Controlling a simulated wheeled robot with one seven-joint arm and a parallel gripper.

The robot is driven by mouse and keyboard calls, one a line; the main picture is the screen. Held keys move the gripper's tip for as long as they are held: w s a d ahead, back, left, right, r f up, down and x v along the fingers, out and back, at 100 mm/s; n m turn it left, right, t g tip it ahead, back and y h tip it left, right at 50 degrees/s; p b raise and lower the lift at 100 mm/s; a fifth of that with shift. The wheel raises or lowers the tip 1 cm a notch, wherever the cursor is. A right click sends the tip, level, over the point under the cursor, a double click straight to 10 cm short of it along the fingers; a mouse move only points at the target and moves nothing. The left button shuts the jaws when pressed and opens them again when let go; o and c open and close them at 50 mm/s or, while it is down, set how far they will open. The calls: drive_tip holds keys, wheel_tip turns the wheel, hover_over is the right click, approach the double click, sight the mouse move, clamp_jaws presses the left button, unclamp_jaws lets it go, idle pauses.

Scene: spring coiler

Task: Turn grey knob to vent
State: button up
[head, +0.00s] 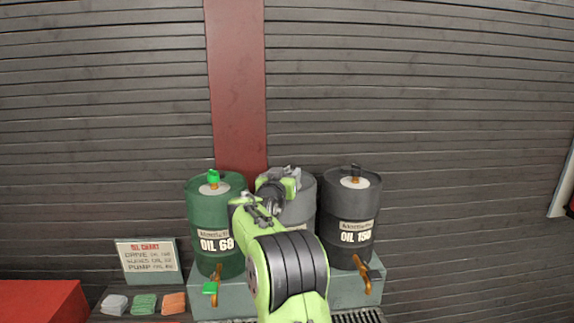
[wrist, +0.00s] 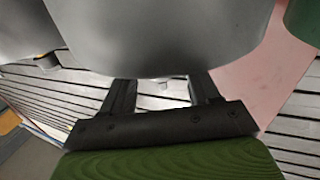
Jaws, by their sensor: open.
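The grey drum (head: 306,200) stands in the middle of three drums in the head view, partly hidden behind my arm. Small grey parts show at its top, but I cannot separate the grey knob from my fingers there. In the wrist view the drum (wrist: 160,35) fills the upper middle as a large, smooth grey surface. My gripper (wrist: 160,86) is open, its two dark fingers apart. Their tips are hidden behind the drum's edge. No vent marking or knob setting is readable.
A green OIL 68 drum (head: 205,218) stands left and a dark OIL 150 drum (head: 350,208) right, both close by. Taps (head: 362,275) stick out in front. A slatted wall (head: 420,90) rises behind.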

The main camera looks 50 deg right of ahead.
sight(289, 170)
drive_tip(key=x, duration=0.4)
drive_tip(key=shift+a+p, duration=0.1)
drive_tip(key=shift+p, duration=0.3)
drive_tip(key=c, duration=1)
drive_tip(key=shift+o, duration=0.2)
drive_tip(key=m+g+h+p, duration=0.1)
drive_tip(key=m+g+p, duration=0.1)
drive_tip(key=shift+r+g, duration=0.1)
drive_tip(key=shift+g, duration=0.2)
drive_tip(key=shift+s+m+g+h+p, duration=0.15)
drive_tip(key=shift+m+g+h+p, duration=0.15)
drive_tip(key=shift+g+p, duration=0.25)
drive_tip(key=shift+s+g, duration=0.1)
drive_tip(key=shift+g, duration=0.25)
